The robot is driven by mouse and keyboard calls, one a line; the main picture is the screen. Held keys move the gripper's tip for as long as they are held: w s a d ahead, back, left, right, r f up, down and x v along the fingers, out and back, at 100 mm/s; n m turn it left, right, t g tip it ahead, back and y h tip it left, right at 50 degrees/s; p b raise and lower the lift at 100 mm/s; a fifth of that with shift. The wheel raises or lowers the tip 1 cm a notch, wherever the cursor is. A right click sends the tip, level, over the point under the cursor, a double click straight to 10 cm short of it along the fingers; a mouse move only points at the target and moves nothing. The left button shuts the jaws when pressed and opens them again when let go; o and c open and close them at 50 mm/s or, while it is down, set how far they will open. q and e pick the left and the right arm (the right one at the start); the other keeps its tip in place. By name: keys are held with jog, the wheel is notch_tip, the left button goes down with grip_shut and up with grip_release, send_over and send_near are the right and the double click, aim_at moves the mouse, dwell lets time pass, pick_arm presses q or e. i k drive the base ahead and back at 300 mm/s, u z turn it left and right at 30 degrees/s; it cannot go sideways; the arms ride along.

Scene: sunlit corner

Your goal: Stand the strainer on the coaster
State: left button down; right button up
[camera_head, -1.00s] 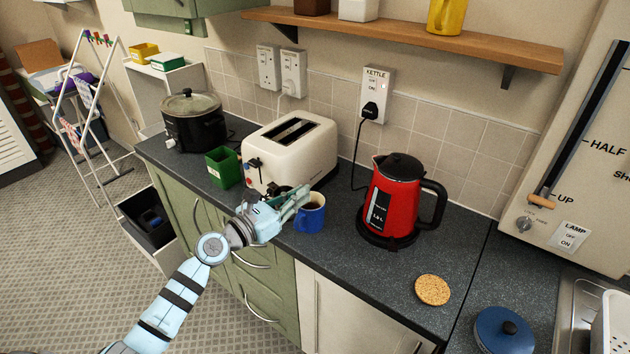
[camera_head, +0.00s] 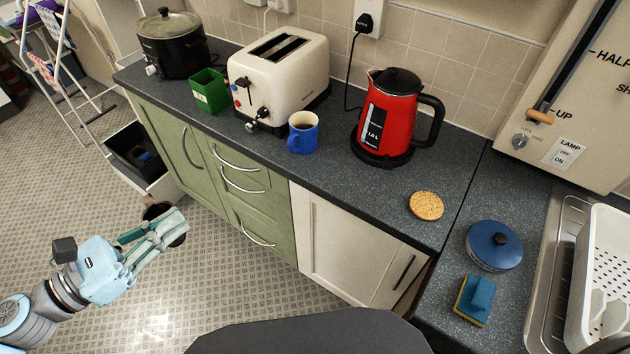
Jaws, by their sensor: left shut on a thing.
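The round cork coaster (camera_head: 426,206) lies flat and empty on the dark worktop, right of the red kettle. My left gripper (camera_head: 161,229) is at the lower left, out in front of the green cupboards and over the floor, well away from the coaster. It is shut on a dark, round thing, which I take to be the strainer (camera_head: 157,210). The fingers cover much of it, so its full shape and tilt are hard to tell. My right gripper is not in view.
The red kettle (camera_head: 386,118) is behind and left of the coaster. A blue lidded pot (camera_head: 494,246) and a sponge (camera_head: 474,300) lie to its right. An open drawer (camera_head: 140,160) juts out at left.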

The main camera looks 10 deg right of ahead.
aim_at(427, 203)
jog(key=u, duration=1.05)
jog(key=k, duration=1.3)
jog(key=z, duration=1.75)
jog(key=i, duration=0.5)
jog(key=z, duration=0.45)
